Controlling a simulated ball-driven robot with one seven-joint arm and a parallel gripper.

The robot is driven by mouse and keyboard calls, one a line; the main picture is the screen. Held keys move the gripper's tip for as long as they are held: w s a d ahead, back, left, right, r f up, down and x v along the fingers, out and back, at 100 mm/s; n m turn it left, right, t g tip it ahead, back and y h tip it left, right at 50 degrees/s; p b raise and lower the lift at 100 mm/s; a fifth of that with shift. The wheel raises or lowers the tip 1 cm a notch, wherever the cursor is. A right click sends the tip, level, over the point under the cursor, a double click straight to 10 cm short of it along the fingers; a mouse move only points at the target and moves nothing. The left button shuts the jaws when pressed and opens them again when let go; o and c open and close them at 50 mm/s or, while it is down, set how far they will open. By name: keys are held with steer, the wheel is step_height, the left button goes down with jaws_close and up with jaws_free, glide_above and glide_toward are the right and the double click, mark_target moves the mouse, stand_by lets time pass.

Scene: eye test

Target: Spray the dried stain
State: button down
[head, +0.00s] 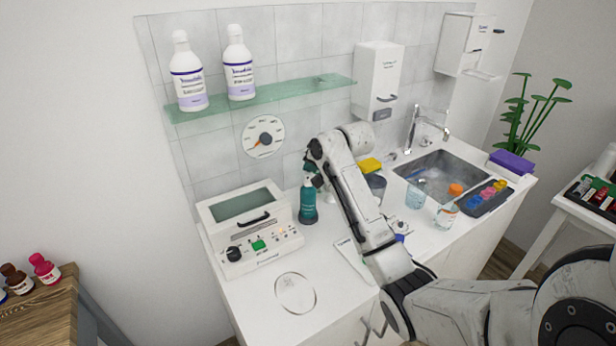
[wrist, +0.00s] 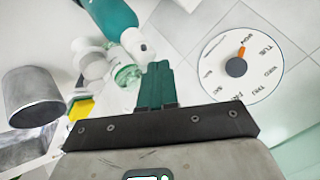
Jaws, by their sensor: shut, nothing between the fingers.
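A teal bottle (head: 308,207) stands upright on the white counter, right of the white device. In the head view its top is hidden behind my gripper (head: 314,178). In the wrist view a teal bottle (wrist: 106,14) with a white top shows beyond the fingers, apart from them in the picture. My gripper's green fingers (wrist: 156,84) are together with nothing between them. A pale round outline (head: 295,292) lies on the counter near its front left; I cannot tell whether it is the dried stain or a clear dish.
The white device (head: 250,225) stands left of the bottle. A glass shelf (head: 290,93) with two white bottles hangs above, and a round dial (head: 263,137) is on the wall. A grey cup (wrist: 30,97), a sink (head: 445,170) and jars are to the right. The front left counter is mostly clear.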

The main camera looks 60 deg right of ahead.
mark_target(310, 175)
steer(key=shift+f, duration=0.25)
steer(key=shift+r, duration=0.1)
steer(key=shift+r+p, duration=0.95)
steer(key=shift+p, duration=0.1)
step_height(310, 175, up, 3)
steer(key=p, duration=0.2)
steer(key=shift+f+p, duration=0.2)
steer(key=shift+p, duration=0.15)
steer(key=shift+r, duration=1.75)
stand_by(0.8)
